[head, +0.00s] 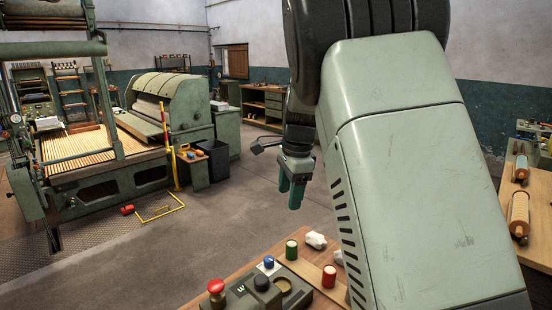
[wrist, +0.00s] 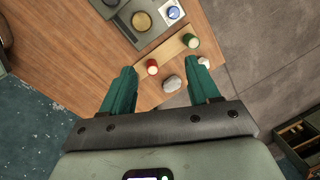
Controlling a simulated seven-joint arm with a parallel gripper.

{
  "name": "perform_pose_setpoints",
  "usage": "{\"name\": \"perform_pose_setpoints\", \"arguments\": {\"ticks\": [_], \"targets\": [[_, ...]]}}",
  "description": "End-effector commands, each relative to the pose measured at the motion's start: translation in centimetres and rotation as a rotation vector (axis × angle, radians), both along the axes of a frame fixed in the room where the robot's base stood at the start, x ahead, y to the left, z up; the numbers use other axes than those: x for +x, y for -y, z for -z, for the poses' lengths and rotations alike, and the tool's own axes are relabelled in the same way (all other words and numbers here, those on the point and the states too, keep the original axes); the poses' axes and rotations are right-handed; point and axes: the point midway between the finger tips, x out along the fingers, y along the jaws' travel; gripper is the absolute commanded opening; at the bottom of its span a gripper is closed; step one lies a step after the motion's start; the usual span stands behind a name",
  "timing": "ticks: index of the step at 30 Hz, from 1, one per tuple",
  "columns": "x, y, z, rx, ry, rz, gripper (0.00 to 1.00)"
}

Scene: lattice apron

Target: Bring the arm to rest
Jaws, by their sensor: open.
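My gripper (head: 292,188) hangs in the air past the far edge of the wooden table in the head view, pointing down. In the wrist view my gripper (wrist: 161,92) shows two green fingers spread apart, with nothing held between them. Beyond the fingertips lie a red cylinder (wrist: 152,67), a green cylinder (wrist: 190,41) and a pale lump (wrist: 172,84) on the table. My upper arm covers much of the right half of the head view.
The wooden table (head: 247,268) carries a control box with a red button (head: 216,287), a blue-topped piece (head: 269,262) and white lumps (head: 316,240). A large green machine (head: 165,112) and a black bin (head: 214,161) stand left. Open floor (head: 235,207) lies between.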

Motion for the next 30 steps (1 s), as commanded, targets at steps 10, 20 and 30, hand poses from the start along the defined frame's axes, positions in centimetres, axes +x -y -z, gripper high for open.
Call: {"name": "perform_pose_setpoints", "arguments": {"ticks": [10, 20, 30], "targets": [[-13.4, 4.5, -11.0, -0.046, 0.208, -0.476, 0.61], [-27.0, 6.9, -13.0, -0.273, 0.369, -0.946, 0.61], [-33.1, 7.9, -11.2, -0.453, 0.402, -1.184, 0.61]]}}
